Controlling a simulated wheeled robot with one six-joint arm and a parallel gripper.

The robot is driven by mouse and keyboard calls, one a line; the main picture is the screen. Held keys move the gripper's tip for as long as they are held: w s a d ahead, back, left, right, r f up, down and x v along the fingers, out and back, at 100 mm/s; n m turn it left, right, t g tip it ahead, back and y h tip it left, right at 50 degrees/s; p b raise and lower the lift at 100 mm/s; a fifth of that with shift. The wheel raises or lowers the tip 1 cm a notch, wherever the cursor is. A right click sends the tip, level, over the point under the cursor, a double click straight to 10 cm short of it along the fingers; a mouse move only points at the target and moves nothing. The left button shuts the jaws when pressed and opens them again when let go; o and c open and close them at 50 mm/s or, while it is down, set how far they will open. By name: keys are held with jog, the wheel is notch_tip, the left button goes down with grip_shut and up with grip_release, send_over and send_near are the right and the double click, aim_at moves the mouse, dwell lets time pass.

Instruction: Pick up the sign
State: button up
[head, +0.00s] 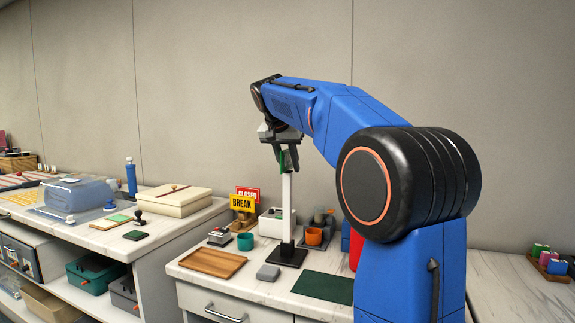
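A yellow sign reading BREAK (242,203) stands on the counter, with a red sign reading CLOSED (249,191) partly hidden behind it. My gripper (287,162) points down, above and to the right of both signs and apart from them in the picture. Its dark fingers are at the top of a white post (287,205) on a black base (287,254). A narrow green patch shows at the fingers. I cannot tell whether the fingers are open, or whether they hold the green thing or the post.
On the counter near the post are a wooden tray (212,263), a teal cup (245,242), an orange cup (314,236), a white container (270,224), a grey block (268,272) and a dark green mat (324,287). A left counter holds boxes (174,200). My arm hides the right part.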

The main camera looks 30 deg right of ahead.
jog(key=shift+w+d+f, duration=0.25)
jog(key=shift+d+f, duration=0.05)
jog(key=shift+f, duration=0.3)
grip_shut()
notch_tip(320, 180, up, 10)
dwell(0.5)
